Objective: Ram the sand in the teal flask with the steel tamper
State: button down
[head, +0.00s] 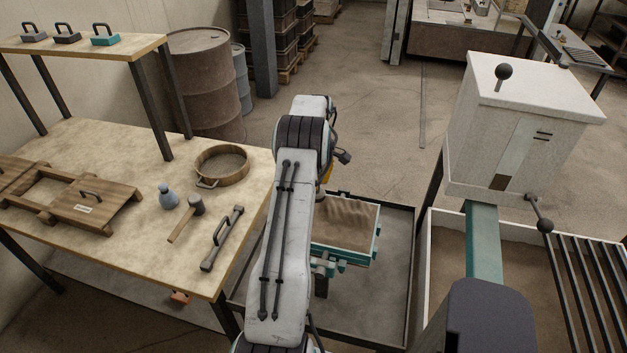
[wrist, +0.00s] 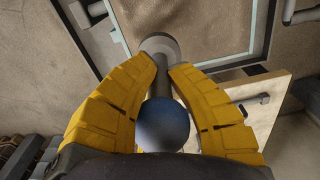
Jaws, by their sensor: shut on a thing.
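The teal flask (head: 375,247) stands on a dark-framed stand behind my arm in the head view, its left part hidden. Its sand (head: 345,215) is uneven, with ridges toward the back. In the wrist view the sand (wrist: 215,25) fills the upper middle, inside the flask's pale teal rim (wrist: 245,57). My gripper (wrist: 160,62) is shut on the steel tamper, its yellow fingers on either side of the shaft. The tamper's round dark blue knob (wrist: 163,125) is nearest the camera, and its grey disc foot (wrist: 160,45) is over the sand, near the rim. I cannot tell whether it touches.
A white hopper machine (head: 520,140) and a sand bin (head: 440,270) stand at right.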

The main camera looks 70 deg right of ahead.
jog(key=s, duration=0.7)
jog(key=shift+d+b, duration=0.3)
jog(key=shift+w, duration=0.1)
jog(key=shift+f+b, duration=1.3)
jog(key=shift+f, duration=0.55)
jog(key=shift+r, duration=0.1)
jog(key=shift+r, duration=0.1)
notch_tip(320, 180, up, 3)
jog(key=p, duration=0.2)
jog(key=shift+r+p, duration=0.2)
jog(key=shift+p, duration=0.1)
jog(key=shift+f, duration=0.15)
